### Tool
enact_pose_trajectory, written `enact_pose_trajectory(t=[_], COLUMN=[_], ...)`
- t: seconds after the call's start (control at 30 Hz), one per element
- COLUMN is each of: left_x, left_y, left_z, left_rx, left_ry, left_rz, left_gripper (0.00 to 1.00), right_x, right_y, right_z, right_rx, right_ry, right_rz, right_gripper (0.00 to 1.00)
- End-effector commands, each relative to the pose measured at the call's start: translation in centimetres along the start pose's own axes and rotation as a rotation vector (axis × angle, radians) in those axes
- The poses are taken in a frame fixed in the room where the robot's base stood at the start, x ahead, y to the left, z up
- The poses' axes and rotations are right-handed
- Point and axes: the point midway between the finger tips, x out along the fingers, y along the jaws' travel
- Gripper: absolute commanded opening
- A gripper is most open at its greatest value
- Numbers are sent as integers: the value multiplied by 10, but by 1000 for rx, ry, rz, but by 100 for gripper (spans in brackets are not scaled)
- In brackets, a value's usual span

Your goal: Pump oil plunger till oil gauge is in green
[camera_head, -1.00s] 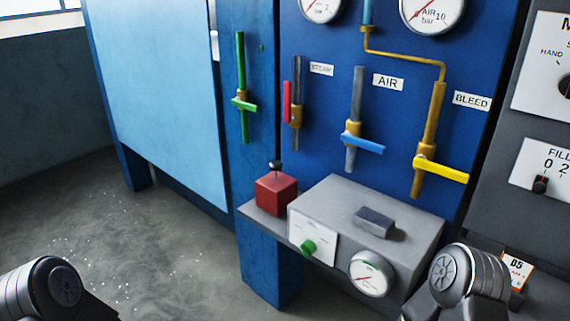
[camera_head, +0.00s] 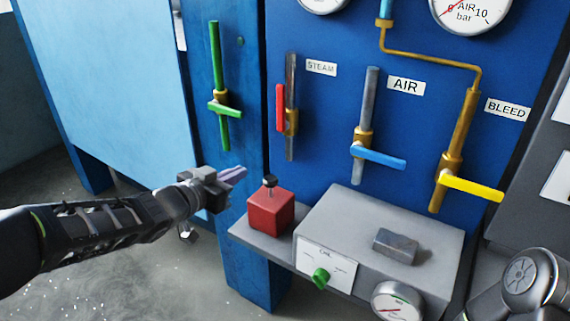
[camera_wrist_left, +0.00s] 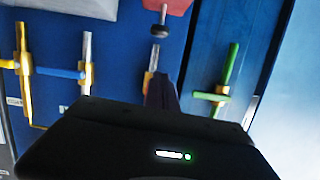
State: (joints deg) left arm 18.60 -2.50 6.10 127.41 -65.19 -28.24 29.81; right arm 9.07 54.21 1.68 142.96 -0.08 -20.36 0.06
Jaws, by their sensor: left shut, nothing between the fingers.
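A red box with a black-knobbed plunger (camera_head: 269,182) on top stands on the grey shelf; the red oil box (camera_head: 270,212) is left of a grey unit. The plunger also shows upside down in the left wrist view (camera_wrist_left: 160,22). A round white gauge (camera_head: 396,302) sits low on the grey unit's front, partly cut by the frame; its reading is too small to tell. My left gripper (camera_head: 238,174) is shut and empty, left of the plunger and apart from it. Of my right arm only a dark joint shows at the lower right; its gripper is out of view.
Behind stand the green (camera_head: 225,109), red (camera_head: 281,108), blue (camera_head: 378,156) and yellow (camera_head: 471,187) valve handles on the blue panel.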

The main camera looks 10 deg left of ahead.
Motion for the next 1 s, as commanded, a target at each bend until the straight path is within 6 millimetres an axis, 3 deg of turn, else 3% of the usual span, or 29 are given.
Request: enact_pose_trajectory(t=[0.63, 0.77, 1.0], left_x=[8, 23, 67], left_y=[5, 6, 8], left_z=[1, 2, 2], left_rx=[-44, -44, -45], left_ry=[-1, -1, -1], left_rz=[21, 22, 24], left_gripper=[0, 0, 0], right_x=[2, 4, 8], right_y=[1, 2, 3], right_z=[0, 0, 0], right_rx=[0, 0, 0], right_ry=[-1, -1, 0], right_rz=[0, 0, 0], right_gripper=[0, 0, 0])
